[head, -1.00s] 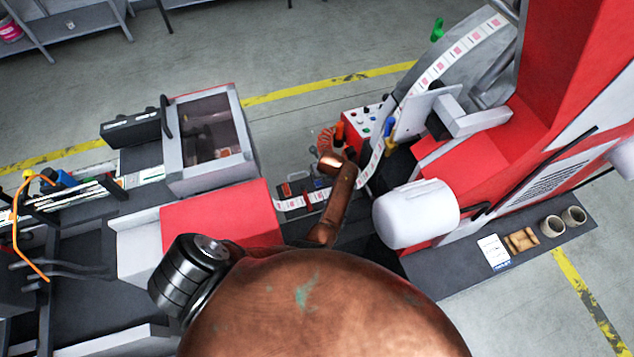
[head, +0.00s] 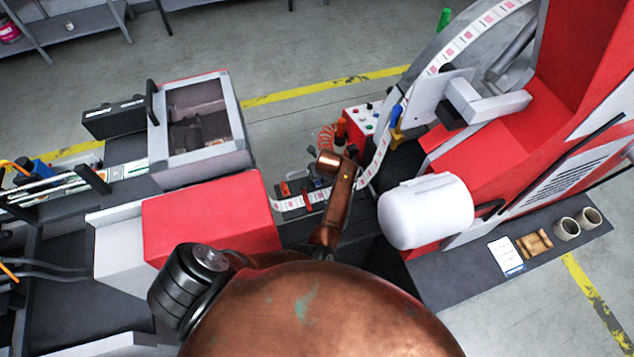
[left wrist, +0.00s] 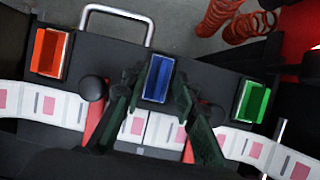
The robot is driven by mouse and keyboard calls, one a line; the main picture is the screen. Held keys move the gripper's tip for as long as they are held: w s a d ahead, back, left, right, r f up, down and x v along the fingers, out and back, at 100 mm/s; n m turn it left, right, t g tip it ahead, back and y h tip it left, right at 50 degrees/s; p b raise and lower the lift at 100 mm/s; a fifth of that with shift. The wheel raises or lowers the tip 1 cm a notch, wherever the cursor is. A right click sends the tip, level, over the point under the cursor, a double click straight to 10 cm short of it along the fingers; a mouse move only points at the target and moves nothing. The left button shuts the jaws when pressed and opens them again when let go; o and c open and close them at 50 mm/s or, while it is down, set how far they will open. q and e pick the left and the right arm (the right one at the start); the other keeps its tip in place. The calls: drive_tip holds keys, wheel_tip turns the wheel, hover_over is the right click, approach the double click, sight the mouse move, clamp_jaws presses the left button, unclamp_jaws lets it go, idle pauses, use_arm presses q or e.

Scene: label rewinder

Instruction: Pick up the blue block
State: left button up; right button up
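The blue block (left wrist: 157,78) sits in the middle of a dark tray (left wrist: 205,80) in the left wrist view. My left gripper (left wrist: 159,88) is open, with one dark green finger on each side of the block. The block's top is clear between the fingertips; I cannot tell whether they touch it. An orange block (left wrist: 50,52) lies to the left on the tray and a green block (left wrist: 251,101) to the right. In the head view my copper arm reaches over the tray (head: 292,187), and the blue block cannot be made out. My right gripper is not in view.
A printed label strip (left wrist: 60,108) runs across the tray. A wire handle (left wrist: 118,12) and a coiled red hose (left wrist: 225,18) are behind it. The red rewinder (head: 500,140) stands right, a red-covered machine (head: 205,220) left.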

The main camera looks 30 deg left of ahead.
use_arm(q)
drive_tip(key=shift+r, duration=0.1)
drive_tip(key=shift+c, duration=0.5)
clamp_jaws()
drive_tip(key=shift+r, duration=0.1)
wheel_tip(320, 180, up, 10)
drive_tip(key=shift+p, duration=0.45)
drive_tip(key=c, duration=0.6)
unclamp_jaws()
clamp_jaws()
